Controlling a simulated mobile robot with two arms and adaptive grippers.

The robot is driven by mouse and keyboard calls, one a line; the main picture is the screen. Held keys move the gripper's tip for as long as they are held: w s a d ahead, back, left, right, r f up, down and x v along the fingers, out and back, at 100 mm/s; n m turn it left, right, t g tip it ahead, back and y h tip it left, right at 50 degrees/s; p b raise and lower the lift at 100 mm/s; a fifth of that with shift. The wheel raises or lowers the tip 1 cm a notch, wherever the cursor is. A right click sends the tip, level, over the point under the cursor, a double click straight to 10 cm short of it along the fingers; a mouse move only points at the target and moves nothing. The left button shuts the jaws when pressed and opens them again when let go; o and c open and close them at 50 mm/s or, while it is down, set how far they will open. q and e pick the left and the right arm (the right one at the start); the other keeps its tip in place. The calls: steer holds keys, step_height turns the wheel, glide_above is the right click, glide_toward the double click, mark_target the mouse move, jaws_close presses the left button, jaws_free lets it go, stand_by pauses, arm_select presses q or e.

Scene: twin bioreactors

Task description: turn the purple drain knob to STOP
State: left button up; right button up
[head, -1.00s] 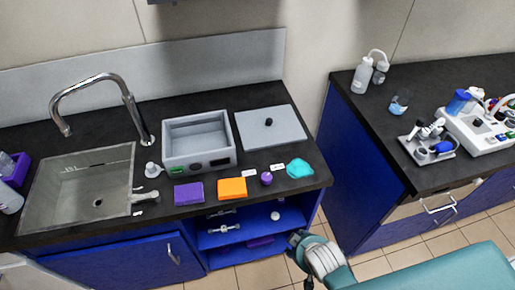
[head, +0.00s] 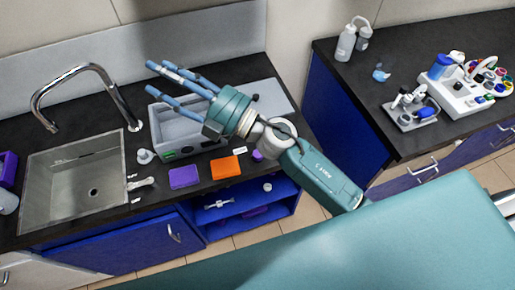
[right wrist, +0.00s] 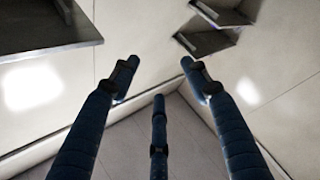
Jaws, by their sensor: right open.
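A small round purple thing (head: 257,155) sits at the counter's front edge in the head view, right of the orange block. It is partly behind my right arm, and I cannot tell if it is the drain knob. No STOP mark is readable. My right gripper (head: 157,76) is open and empty, its three blue fingers spread and pointing up-left above the grey bath (head: 157,122). In the right wrist view the open fingers (right wrist: 160,78) face the wall, with nothing between them. My left gripper is not in view.
A sink (head: 75,185) with a tall faucet (head: 98,72) is at the left. Purple (head: 184,177) and orange (head: 225,168) blocks lie before the bath. A grey lid (head: 270,97) lies behind my arm. An open shelf (head: 235,203) is below. A second bench (head: 385,90) stands right.

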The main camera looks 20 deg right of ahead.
steer(key=s+a+f+n+g+y, duration=0.2)
steer(key=s+a+n+g, duration=0.2)
steer(key=a+n+g, duration=0.2)
steer(key=n+g+h+p, duration=0.3)
steer(key=g+h, duration=0.5)
steer(key=h, duration=1.1)
glide_above(258, 153)
steer(key=b, duration=0.1)
step_height(258, 153, down, 20)
steer(key=shift+n, duration=0.3)
step_height(258, 153, down, 10)
steer(key=p, duration=0.2)
steer(key=shift+r+p, duration=0.2)
steer(key=shift+p, duration=0.2)
steer(key=shift+f, duration=0.55)
